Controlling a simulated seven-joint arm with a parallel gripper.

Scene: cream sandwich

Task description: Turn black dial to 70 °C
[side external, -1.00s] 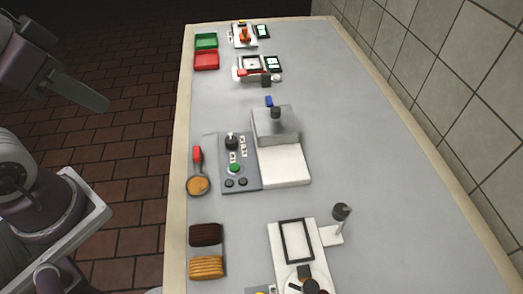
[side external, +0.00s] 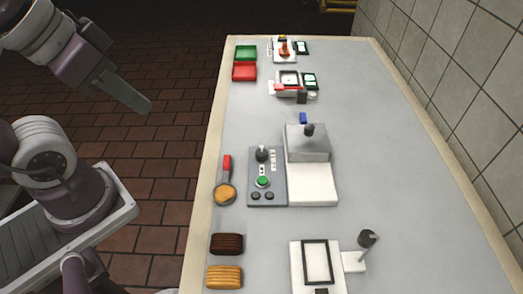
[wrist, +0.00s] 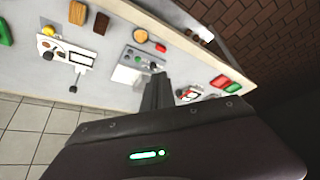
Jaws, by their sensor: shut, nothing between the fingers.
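The black dial (side external: 262,154) stands on a grey control panel (side external: 281,191), above a round green button (side external: 263,182) and two small black knobs. Small white labels (side external: 273,160) run beside the dial; their text and the dial's setting are too small to read. The panel (wrist: 140,54) also shows small in the wrist view, beyond my fingers. My gripper (side external: 143,106) is shut and empty, off the left edge of the table, well apart from the dial. Its dark fingers (wrist: 157,90) show together in the wrist view.
A press with a grey block (side external: 306,146) and white base adjoins the panel's right. A red-handled pan (side external: 226,188) lies just left of the panel. Dark and light biscuits (side external: 226,244) lie nearer. Red (side external: 244,72) and green trays stand at the far end. The table's right side is clear.

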